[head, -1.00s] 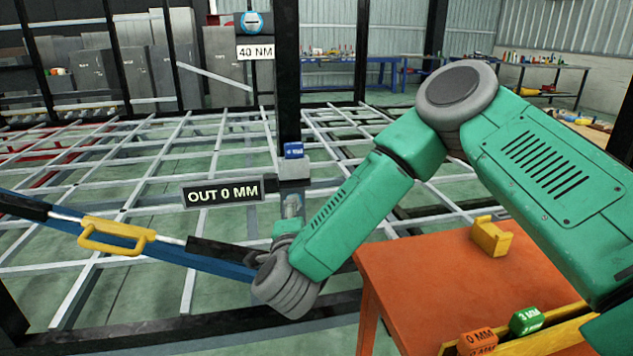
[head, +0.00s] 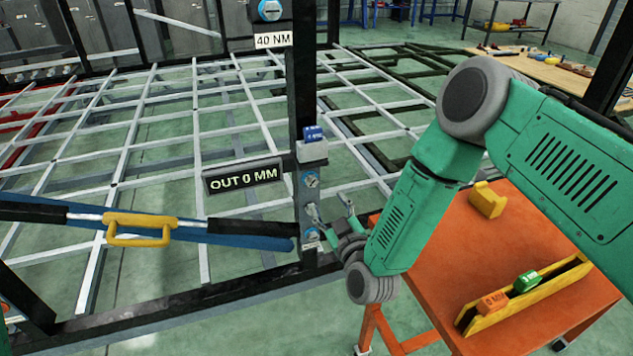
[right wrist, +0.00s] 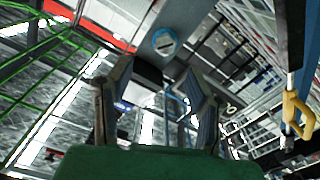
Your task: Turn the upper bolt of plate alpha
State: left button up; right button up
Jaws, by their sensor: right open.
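I cannot tell which bolt that is. My left gripper is out of view.
The sign "OUT 0 MM" (head: 243,176) and a blue block (head: 313,134) are at the post. The orange table (head: 440,260), with a yellow holder (head: 487,200) and orange and green blocks, stands right.

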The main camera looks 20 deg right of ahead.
aim_at(311, 181)
jog(key=w, duration=0.3)
jog(key=w+a, duration=0.1)
jog(key=w, duration=0.1)
jog(key=w+a, duration=0.1)
jog(key=w, duration=0.2)
jog(key=shift+w+a+r, duration=0.1)
jog(key=shift+w+r, duration=0.05)
jog(key=shift+w, duration=0.3)
jog(key=shift+d, duration=0.7)
jog(key=shift+w, duration=0.1)
grip_shut()
jog(key=shift+a, duration=0.4)
